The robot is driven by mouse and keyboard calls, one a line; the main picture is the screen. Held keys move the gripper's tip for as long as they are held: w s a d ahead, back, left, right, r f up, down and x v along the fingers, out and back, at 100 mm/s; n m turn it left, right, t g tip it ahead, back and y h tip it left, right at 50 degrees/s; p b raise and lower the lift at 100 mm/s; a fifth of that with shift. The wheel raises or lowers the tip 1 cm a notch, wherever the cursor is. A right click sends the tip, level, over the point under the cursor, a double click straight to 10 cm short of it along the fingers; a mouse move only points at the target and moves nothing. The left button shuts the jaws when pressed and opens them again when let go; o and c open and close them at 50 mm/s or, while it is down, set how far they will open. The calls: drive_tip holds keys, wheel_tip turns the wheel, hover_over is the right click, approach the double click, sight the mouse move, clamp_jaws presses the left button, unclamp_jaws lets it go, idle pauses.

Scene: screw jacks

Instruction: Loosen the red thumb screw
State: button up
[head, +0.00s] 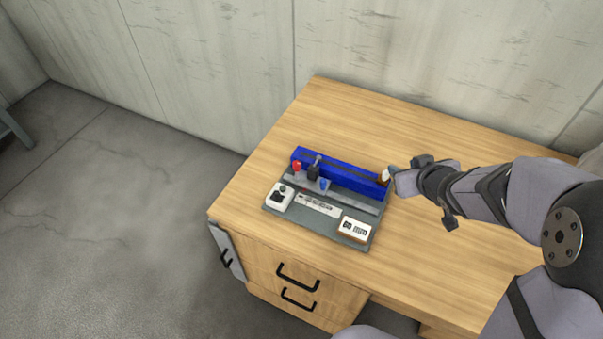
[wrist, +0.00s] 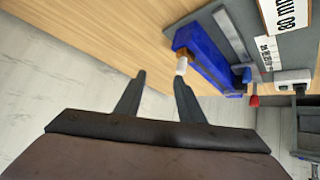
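The red thumb screw (head: 296,166) is at the left end of the blue rail (head: 340,175) of the jack fixture in the head view. It also shows, small, in the wrist view (wrist: 254,101), right of my gripper. My gripper (wrist: 159,76) is open, with nothing between its fingers. Its right finger is near a white-tipped piece with a brown part (wrist: 181,66) at the rail's near end; whether they touch cannot be told. In the head view my arm's end is by the rail's right end, well away from the red screw.
A black block (head: 313,172) and a blue knob (head: 324,184) are near the red screw. The grey base (head: 282,212) carries a white box (head: 278,196), a label strip (head: 318,205) and an "80 mm" block (head: 354,229). The wooden desk (head: 400,120) is clear behind.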

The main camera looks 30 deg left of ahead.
sight(298, 164)
drive_tip(key=a+n+y, duration=0.1)
drive_tip(key=a, duration=0.2)
drive_tip(key=a+f+n+y+b, duration=0.1)
drive_tip(key=a, duration=0.2)
drive_tip(key=s+a+f+n+g+y+b, duration=0.1)
drive_tip(key=a+y, duration=0.1)
drive_tip(key=a, duration=0.2)
drive_tip(key=shift+f, duration=0.1)
drive_tip(key=s+a+n+g+y, duration=0.1)
drive_tip(key=s+a, duration=0.1)
drive_tip(key=a, duration=0.1)
drive_tip(key=s+a+n+g+y+b, duration=0.1)
drive_tip(key=s+a, duration=0.1)
drive_tip(key=a, duration=0.1)
drive_tip(key=s+a+f+n+g+y+b, duration=0.1)
drive_tip(key=s+a+y, duration=0.1)
drive_tip(key=a, duration=0.1)
drive_tip(key=shift+a+n, duration=0.1)
drive_tip(key=shift+n, duration=0.3)
drive_tip(key=shift+g, duration=0.5)
drive_tip(key=shift+s+r+x, duration=0.15)
drive_tip(key=shift+x, duration=1.7)
drive_tip(key=shift+s+r+x, duration=0.1)
drive_tip(key=shift+s+x, duration=0.05)
drive_tip(key=shift+x, duration=1.7)
drive_tip(key=shift+a, duration=0.2)
clamp_jaws()
